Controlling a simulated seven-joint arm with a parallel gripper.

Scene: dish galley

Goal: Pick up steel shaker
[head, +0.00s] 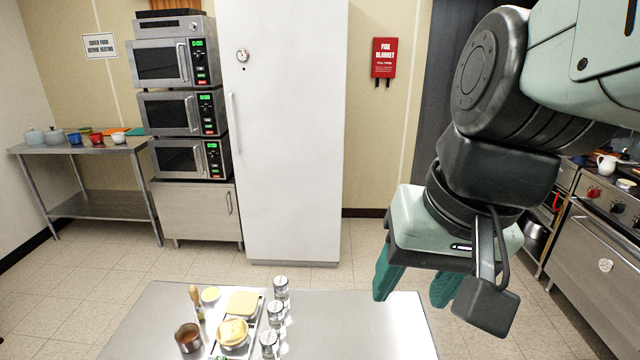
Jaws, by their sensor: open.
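Three small shakers with steel-coloured tops stand upright in a row on the steel table, along the right side of a tray: a far one (281,287), a middle one (276,313) and a near one (269,343). I cannot tell which of them the task means. My gripper (414,290) is in the head view, to the right of the shakers and above the table's right end. Its two teal fingers are apart and point down, with nothing between them. It touches none of the shakers.
The steel table (395,335) is bare right of the shakers. A tray (252,337) holds a yellow block (242,304) and a bowl (232,333). Left are a brown cup (188,338), a wooden-handled brush (195,298) and a small yellow dish (210,295).

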